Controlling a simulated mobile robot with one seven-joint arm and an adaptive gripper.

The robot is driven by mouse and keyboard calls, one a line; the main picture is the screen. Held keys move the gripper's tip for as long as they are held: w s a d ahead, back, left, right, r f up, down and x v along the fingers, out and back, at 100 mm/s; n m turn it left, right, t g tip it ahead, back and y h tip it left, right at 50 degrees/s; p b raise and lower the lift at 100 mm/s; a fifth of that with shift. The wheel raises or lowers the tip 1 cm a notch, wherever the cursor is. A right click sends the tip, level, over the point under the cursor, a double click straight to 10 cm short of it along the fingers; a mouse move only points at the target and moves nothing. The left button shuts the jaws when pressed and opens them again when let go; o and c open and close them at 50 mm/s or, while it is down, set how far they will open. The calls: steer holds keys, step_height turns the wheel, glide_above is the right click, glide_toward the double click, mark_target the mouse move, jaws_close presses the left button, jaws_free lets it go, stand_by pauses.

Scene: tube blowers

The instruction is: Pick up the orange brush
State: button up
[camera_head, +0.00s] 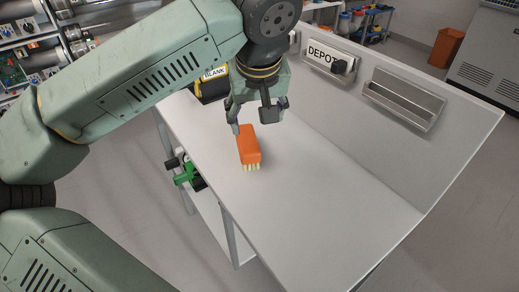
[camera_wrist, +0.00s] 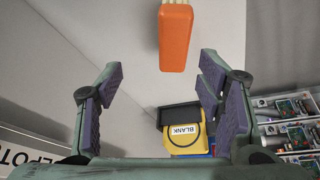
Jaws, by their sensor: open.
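The orange brush (camera_head: 249,146) lies on the white tabletop, its pale bristles showing at the end nearer the table's front in the head view. In the wrist view the brush (camera_wrist: 175,38) is at the top, just beyond the fingertips and to the right of the middle between them. My gripper (camera_head: 257,116) is over the table, close behind and above the brush in the head view. In the wrist view the fingers of my gripper (camera_wrist: 160,80) are spread wide with nothing between them. Whether a finger touches the brush cannot be told.
The white table (camera_head: 300,215) is clear to the right and front. A black and yellow bin labelled BLANK (camera_wrist: 182,132) stands behind the gripper. A back panel carries a DEPOT sign (camera_head: 322,55) and an empty metal tray (camera_head: 403,102). Green and black items (camera_head: 186,172) sit below the left edge.

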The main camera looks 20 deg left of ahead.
mark_target(247, 139)
steer(key=shift+s+a+f+y, duration=0.1)
steer(key=shift+s+a+y, duration=0.05)
steer(key=shift+a+y, duration=0.2)
steer(key=shift+a+f, duration=0.15)
steer(key=shift+f, duration=0.1)
steer(key=p+x, duration=0.1)
steer(key=x, duration=0.4)
steer(key=shift+a, duration=0.1)
steer(key=p+x, duration=0.2)
steer(key=x, duration=0.2)
steer(key=shift+a+f, duration=0.15)
steer(key=shift+f, duration=0.05)
steer(key=shift+w+f, duration=0.25)
steer(key=shift+f, duration=0.15)
steer(key=shift+a+f+b, duration=0.1)
steer(key=shift+f+b, duration=0.15)
steer(key=shift+b, duration=0.5)
